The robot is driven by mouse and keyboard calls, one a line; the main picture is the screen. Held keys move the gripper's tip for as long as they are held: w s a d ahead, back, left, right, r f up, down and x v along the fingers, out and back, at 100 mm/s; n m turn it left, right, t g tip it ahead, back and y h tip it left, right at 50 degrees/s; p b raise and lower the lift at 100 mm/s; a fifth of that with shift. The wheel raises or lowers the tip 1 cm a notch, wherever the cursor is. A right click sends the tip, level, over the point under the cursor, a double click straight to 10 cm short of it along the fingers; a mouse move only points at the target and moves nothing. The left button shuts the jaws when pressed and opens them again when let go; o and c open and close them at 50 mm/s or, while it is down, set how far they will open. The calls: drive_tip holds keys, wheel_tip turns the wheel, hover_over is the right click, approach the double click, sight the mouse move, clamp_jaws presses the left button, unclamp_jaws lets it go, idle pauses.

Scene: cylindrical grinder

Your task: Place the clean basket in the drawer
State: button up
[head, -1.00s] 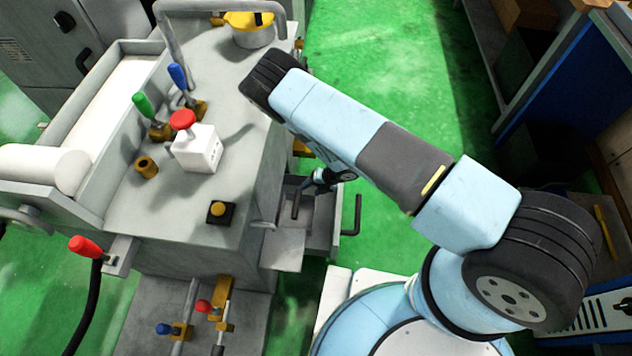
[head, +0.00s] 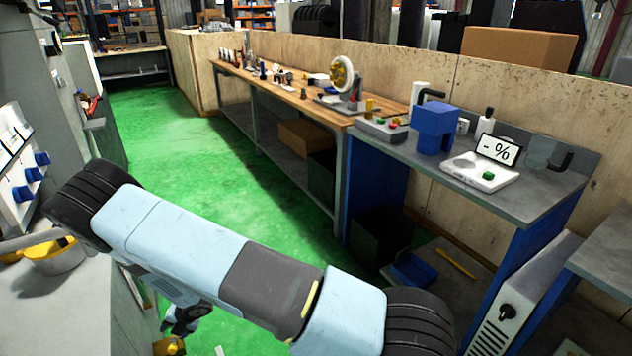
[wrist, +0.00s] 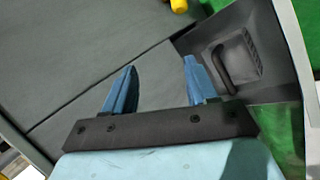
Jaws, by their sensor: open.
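My gripper shows in the wrist view (wrist: 158,88) as two blue fingers, apart with nothing between them. In the head view it is small and partly hidden below my arm (head: 185,318). In the wrist view, an open dark tray-like drawer (wrist: 245,20) lies beyond the right finger. In it is a dark mesh-like piece with a black bar handle (wrist: 222,68), perhaps a basket; I cannot tell if it is clean. In the head view, a grey see-through vessel with a black handle (head: 540,152) stands at the bench's right end; it may be a basket.
The grey bench (head: 420,160) also holds a blue block-like container (head: 435,128), a white device with a "- %" display (head: 480,172) and a control box (head: 378,131). A wooden bench (head: 290,95) runs behind. The green aisle (head: 170,130) is free. The grinder stands left.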

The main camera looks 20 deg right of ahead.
drive_tip(key=w+d+r+m+t+h, duration=0.1)
drive_tip(key=w+d+r+m, duration=0.2)
drive_tip(key=r, duration=0.5)
drive_tip(key=w+d+r+m+t+h, duration=0.1)
drive_tip(key=w+d+r+m, duration=0.2)
drive_tip(key=r, duration=0.4)
drive_tip(key=w+d+r+m+t+h, duration=0.1)
drive_tip(key=w+d+r+m, duration=0.25)
drive_tip(key=r, duration=0.45)
drive_tip(key=s+d+r+m+t+h, duration=0.1)
drive_tip(key=d+r+m, duration=0.3)
drive_tip(key=d+r, duration=0.45)
drive_tip(key=s+d+r+m+h, duration=0.1)
drive_tip(key=d+r+m, duration=0.3)
drive_tip(key=r, duration=0.7)
drive_tip(key=s+d+r+m+h, duration=0.1)
drive_tip(key=s+d+r+m, duration=0.6)
drive_tip(key=s+d+r, duration=0.7)
drive_tip(key=s+d+r+m, duration=0.1)
drive_tip(key=s+r+m, duration=0.1)
drive_tip(key=s, duration=0.8)
drive_tip(key=s+d+r+m+g, duration=0.1)
drive_tip(key=s+d+r+m, duration=0.1)
drive_tip(key=s, duration=0.8)
drive_tip(key=r+m, duration=0.1)
drive_tip(key=m, duration=0.1)
drive_tip(key=shift+s+m+g, duration=0.3)
drive_tip(key=shift+s+m, duration=0.05)
